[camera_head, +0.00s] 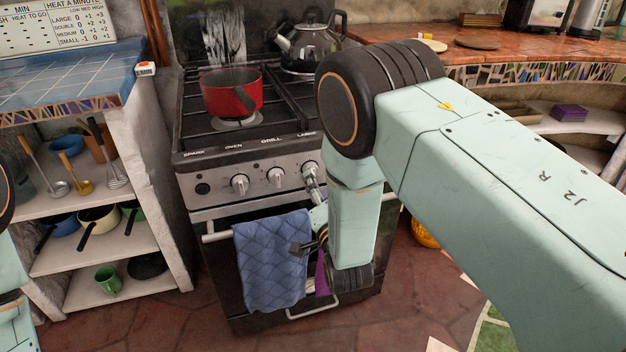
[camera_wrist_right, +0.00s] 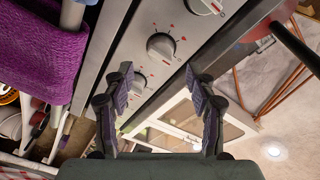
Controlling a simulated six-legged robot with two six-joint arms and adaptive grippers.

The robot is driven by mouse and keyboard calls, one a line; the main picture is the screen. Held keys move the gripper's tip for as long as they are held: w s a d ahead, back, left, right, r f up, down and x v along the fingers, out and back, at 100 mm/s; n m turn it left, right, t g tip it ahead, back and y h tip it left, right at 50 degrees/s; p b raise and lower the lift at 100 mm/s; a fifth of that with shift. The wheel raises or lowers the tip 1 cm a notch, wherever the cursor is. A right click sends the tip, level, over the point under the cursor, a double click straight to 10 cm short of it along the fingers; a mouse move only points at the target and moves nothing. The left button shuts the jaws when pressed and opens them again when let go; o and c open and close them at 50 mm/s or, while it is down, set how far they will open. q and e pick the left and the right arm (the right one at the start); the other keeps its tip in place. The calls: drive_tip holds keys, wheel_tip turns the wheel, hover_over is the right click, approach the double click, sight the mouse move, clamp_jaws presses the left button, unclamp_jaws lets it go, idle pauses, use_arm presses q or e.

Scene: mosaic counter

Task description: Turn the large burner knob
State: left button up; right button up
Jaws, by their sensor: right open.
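The stove's front panel carries a row of round silver knobs under the labels OVEN, GRILL and LARGE. The large burner knob (camera_head: 310,171), below LARGE, is partly covered by my right gripper (camera_head: 314,188). In the right wrist view, my right gripper (camera_wrist_right: 162,84) is open and empty, with its fingers spread toward the panel. A knob (camera_wrist_right: 160,45) shows beyond the fingertips, with another close to the left finger. The knob labels are unreadable there, and I cannot tell whether a finger touches a knob. My left gripper is out of view.
A red pot (camera_head: 232,93) and a kettle (camera_head: 310,45) stand on the stove. A blue towel (camera_head: 270,260) hangs on the oven rail, with a purple towel (camera_wrist_right: 45,45) beside it. Open shelves stand left; my right arm hides much of the right side.

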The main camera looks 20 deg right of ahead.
drive_tip(key=w+b, duration=0.1)
drive_tip(key=w, duration=0.2)
drive_tip(key=shift+w+d+f, duration=0.1)
drive_tip(key=shift+w, duration=0.7)
drive_tip(key=c, duration=1.1)
drive_tip(key=shift+c, duration=0.2)
